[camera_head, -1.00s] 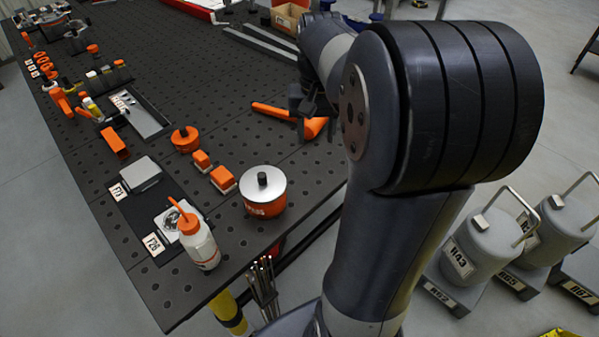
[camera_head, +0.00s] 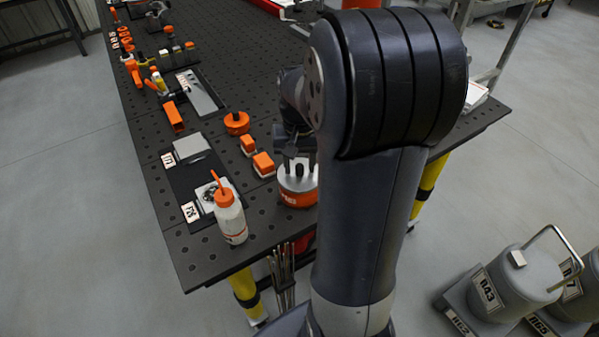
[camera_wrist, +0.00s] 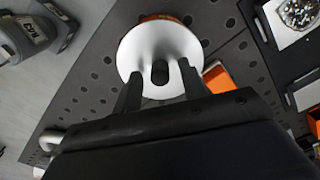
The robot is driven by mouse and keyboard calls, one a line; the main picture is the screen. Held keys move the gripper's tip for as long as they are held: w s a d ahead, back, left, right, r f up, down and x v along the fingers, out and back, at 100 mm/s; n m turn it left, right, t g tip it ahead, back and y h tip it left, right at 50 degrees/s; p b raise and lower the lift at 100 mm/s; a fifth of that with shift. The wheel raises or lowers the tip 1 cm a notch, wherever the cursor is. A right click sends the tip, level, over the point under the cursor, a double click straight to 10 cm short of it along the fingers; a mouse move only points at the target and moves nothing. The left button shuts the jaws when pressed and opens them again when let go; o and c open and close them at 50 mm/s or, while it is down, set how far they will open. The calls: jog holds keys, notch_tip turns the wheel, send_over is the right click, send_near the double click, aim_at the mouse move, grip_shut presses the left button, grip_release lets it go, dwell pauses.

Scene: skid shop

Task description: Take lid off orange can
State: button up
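The orange can (camera_head: 297,198) stands upright on the dark perforated table near its front edge, partly behind my arm. Its round silver lid (camera_head: 291,181) with a black knob is on top. In the wrist view the lid (camera_wrist: 146,47) shows from above, with the black knob (camera_wrist: 160,73) between my two fingers. My gripper (camera_wrist: 158,80) is open over the lid, one finger on each side of the knob with gaps visible. In the head view my gripper (camera_head: 296,163) is at the lid, partly hidden by my arm.
A white squeeze bottle (camera_head: 231,219) with an orange cap stands left of the can. Small orange-topped blocks (camera_head: 263,164) and an orange round container (camera_head: 237,123) are behind it. Grey canisters (camera_head: 512,284) stand on the floor at right.

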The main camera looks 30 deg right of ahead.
grip_shut()
dwell(0.3)
